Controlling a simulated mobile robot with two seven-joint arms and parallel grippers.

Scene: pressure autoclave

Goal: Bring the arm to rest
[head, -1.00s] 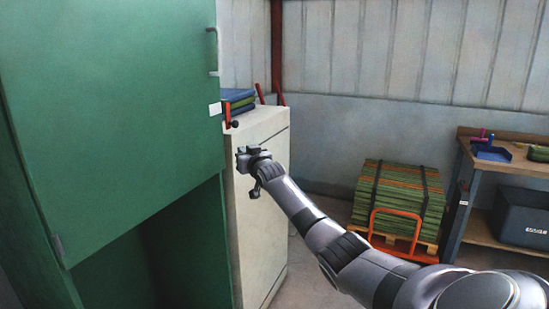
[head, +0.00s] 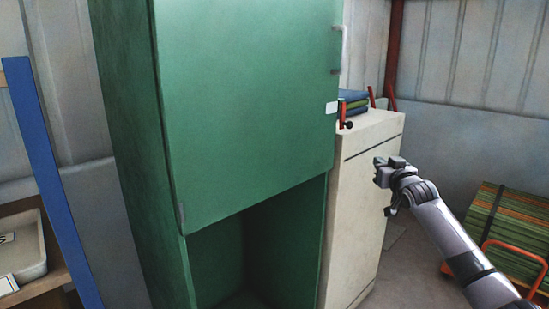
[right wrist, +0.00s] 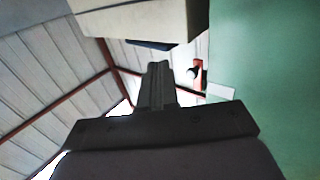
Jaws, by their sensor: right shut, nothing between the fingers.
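My right arm comes in from the lower right of the head view. Its right gripper (head: 384,172) is shut and empty, in front of the cream cabinet's right side. In the right wrist view the closed fingers (right wrist: 157,85) meet with nothing between them. The green cabinet (head: 250,100) stands to the gripper's left, with its upper door closed and an open dark space below. The gripper appears apart from both cabinets. My left gripper is not in view.
A shelf with a tray (head: 22,250) and blue post (head: 50,180) is at left.

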